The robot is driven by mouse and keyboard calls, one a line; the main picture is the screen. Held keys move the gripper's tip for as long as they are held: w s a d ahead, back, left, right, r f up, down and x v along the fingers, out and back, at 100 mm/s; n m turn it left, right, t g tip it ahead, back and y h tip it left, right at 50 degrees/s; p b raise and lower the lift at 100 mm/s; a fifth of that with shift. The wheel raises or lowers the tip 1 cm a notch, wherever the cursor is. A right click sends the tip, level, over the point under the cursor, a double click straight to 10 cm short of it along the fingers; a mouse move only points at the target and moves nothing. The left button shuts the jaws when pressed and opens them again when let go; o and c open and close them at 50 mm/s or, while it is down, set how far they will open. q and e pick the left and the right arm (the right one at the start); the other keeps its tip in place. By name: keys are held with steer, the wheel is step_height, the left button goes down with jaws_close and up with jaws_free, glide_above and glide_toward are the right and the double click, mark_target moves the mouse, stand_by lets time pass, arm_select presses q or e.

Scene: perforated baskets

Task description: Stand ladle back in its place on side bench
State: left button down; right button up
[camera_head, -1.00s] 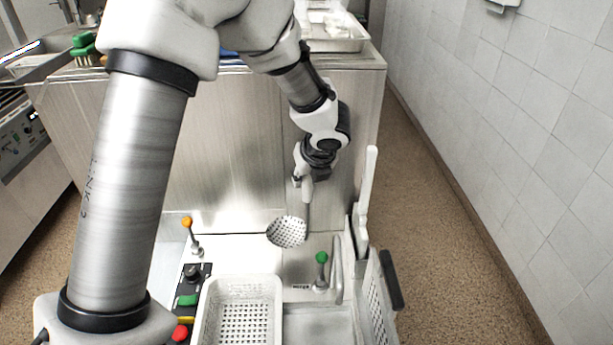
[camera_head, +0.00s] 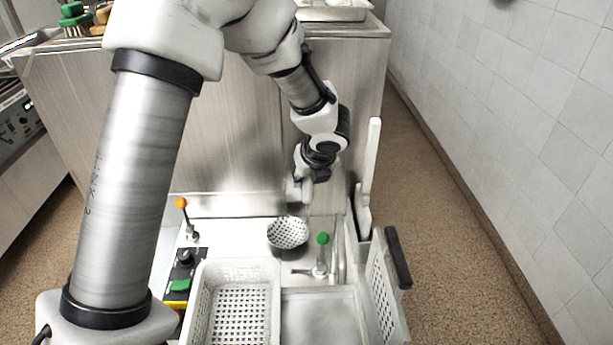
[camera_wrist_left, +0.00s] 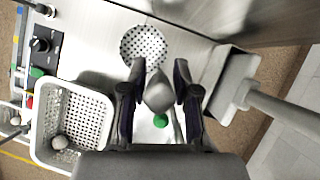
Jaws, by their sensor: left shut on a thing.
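The perforated ladle (camera_head: 288,232) shows its round, holed bowl in the head view, in front of the tall steel cabinet and behind the white basket. In the left wrist view its bowl (camera_wrist_left: 143,46) lies beyond the fingertips. My left gripper (camera_head: 299,190) is above the bowl in the head view. In the left wrist view the gripper (camera_wrist_left: 159,95) is shut on a grey piece between its two dark fingers, which appears to be the ladle's handle. Most of the handle is hidden. I cannot tell whether the bowl touches the surface below. My right gripper is out of view.
A white perforated basket (camera_head: 236,263) stands left of a sink basin. A green-knobbed lever (camera_head: 322,239) is close right of the ladle bowl. An orange-knobbed lever (camera_head: 182,203) stands left. An upright white paddle-like tool (camera_head: 370,165) and another basket (camera_head: 380,290) are at right.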

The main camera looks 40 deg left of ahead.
arm_select(q)
steer(key=shift+f+b, duration=0.35)
steer(key=shift+f, duration=0.05)
stand_by(0.4)
steer(key=c, duration=0.8)
jaws_free()
steer(key=v, duration=1.2)
